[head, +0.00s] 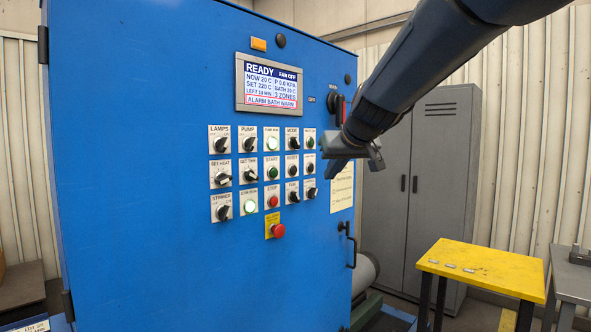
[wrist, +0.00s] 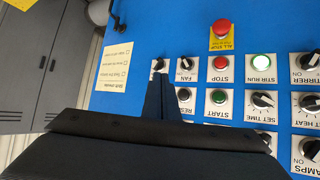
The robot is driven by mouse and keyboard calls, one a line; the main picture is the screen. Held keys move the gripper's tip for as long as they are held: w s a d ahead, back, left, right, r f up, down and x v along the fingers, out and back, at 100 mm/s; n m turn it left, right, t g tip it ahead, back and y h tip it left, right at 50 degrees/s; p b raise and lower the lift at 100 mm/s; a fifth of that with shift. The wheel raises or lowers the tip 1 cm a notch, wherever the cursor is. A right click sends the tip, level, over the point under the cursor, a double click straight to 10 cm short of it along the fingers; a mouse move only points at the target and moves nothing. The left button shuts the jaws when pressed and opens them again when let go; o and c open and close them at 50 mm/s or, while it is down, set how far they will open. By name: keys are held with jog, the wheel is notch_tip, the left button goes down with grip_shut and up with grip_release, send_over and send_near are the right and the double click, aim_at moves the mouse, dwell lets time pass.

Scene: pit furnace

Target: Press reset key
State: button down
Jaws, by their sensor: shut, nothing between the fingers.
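The reset key (head: 293,170) is a small black control on a white plate labelled RESET, on the blue cabinet's front panel. It sits right of the green START button (head: 272,171) and above the FAN knob (head: 293,196). The wrist view shows the panel upside down; there the reset key (wrist: 184,95) is partly hidden by my fingers. My gripper (head: 333,168) is shut and empty, to the right of the reset key in the head view. In the wrist view its fingertips (wrist: 160,80) overlap the panel beside the key. I cannot tell whether they touch it.
The display (head: 269,85) reads READY, FAN OFF, with a red-framed ALARM BATH WARM line. Nearby are the red STOP button (head: 272,201) and a red ALL STOP button (head: 278,231). A yellow table (head: 480,268) and grey locker (head: 425,185) stand at the right.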

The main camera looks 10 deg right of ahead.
aim_at(294, 170)
jog(key=shift+a, duration=0.25)
jog(key=w+a+p, duration=0.5)
jog(key=w+p, duration=0.2)
dwell(0.5)
jog(key=shift+w+a, duration=0.1)
jog(key=shift+w, duration=0.05)
dwell(1.8)
jog(key=shift+w+a+p, duration=0.2)
jog(key=shift+w+p, duration=0.15)
jog(key=shift+p, duration=0.15)
jog(key=shift+w+a+p, duration=0.2)
jog(key=shift+w+p, duration=0.1)
dwell(0.6)
dwell(0.4)
jog(key=shift+s+d+b, duration=0.5)
jog(key=shift+s+b, duration=0.15)
jog(key=shift+b, duration=0.3)
